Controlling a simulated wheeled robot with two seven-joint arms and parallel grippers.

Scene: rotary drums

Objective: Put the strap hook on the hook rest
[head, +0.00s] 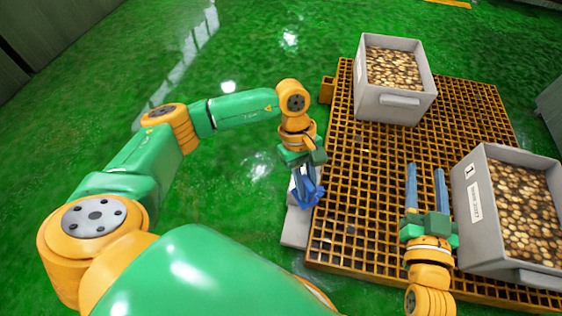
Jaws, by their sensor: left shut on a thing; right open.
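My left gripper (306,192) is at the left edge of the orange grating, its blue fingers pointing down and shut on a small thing. The strap hook is not clearly distinguishable there; the fingers and the viewing angle largely hide what is held. A light grey block (295,228) stands on the floor directly below and behind this gripper, beside the grating; it may be the hook rest, but I cannot tell for sure. Whether the held thing touches the block is unclear. My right gripper (425,188) is open and empty above the grating, its two blue fingers apart.
The orange grating platform (357,185) carries a grey bin (395,108) of round brownish pieces at the back and another such bin (477,215) at the right, close to my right gripper. Green floor (240,50) lies clear to the left and back.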

